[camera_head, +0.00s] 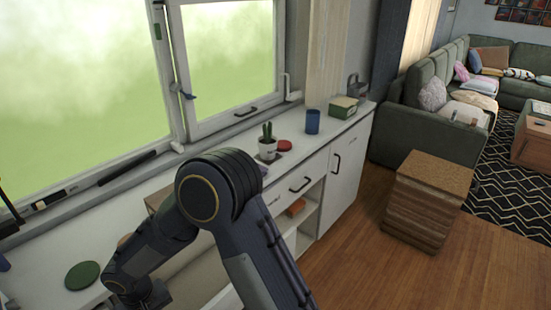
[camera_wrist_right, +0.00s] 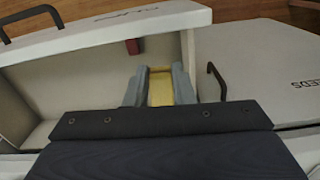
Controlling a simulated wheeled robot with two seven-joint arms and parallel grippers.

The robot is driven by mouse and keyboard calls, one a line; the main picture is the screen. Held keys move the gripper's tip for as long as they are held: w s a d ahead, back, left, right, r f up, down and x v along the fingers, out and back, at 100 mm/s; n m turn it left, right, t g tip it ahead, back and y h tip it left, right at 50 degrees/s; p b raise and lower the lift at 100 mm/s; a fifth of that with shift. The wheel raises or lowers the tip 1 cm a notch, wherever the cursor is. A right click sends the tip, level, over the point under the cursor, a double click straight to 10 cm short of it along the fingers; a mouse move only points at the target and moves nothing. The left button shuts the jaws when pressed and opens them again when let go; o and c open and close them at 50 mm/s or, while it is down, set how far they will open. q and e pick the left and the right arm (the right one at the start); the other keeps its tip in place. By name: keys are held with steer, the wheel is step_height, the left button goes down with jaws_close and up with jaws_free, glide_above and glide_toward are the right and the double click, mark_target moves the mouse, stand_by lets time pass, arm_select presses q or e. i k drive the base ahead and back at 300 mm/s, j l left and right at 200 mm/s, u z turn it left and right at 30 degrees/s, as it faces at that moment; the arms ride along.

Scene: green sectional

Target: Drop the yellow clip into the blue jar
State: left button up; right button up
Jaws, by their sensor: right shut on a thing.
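The blue jar (camera_head: 313,122) stands upright on the white counter below the window, toward its far end in the head view. In the right wrist view, my right gripper (camera_wrist_right: 159,72) is shut on the yellow clip (camera_wrist_right: 160,90), with a grey finger on each side of it. The gripper is over or inside an open white drawer; I cannot tell its height. In the head view my right arm bends down to the lower left, far from the jar, and its fingers are not clear. My left gripper is not in view.
A potted cactus (camera_head: 268,146), a red round item (camera_head: 284,145) and a green-and-yellow box (camera_head: 343,106) stand near the jar. A green disc (camera_head: 82,275) lies at the counter's near left. A dark red block (camera_wrist_right: 132,46) is in the drawer (camera_wrist_right: 75,50).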

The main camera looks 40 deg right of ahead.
mark_target(312, 122)
steer(key=l+u, duration=0.15)
steer(key=l, duration=0.6)
steer(key=l+u, duration=0.15)
steer(key=l, duration=0.6)
steer(key=k+l+u, duration=0.15)
steer(key=l, duration=0.6)
steer(key=l+u, duration=0.15)
steer(key=l, duration=0.6)
steer(key=k+l+u, duration=0.15)
steer(key=l, duration=0.6)
steer(key=k+l+u, duration=0.15)
steer(key=l, duration=0.55)
steer(key=k+l+u, duration=0.15)
steer(key=k+l, duration=0.15)
steer(key=l, duration=0.4)
steer(key=k+l+u, duration=0.15)
steer(key=l, duration=0.5)
steer(key=k, duration=0.1)
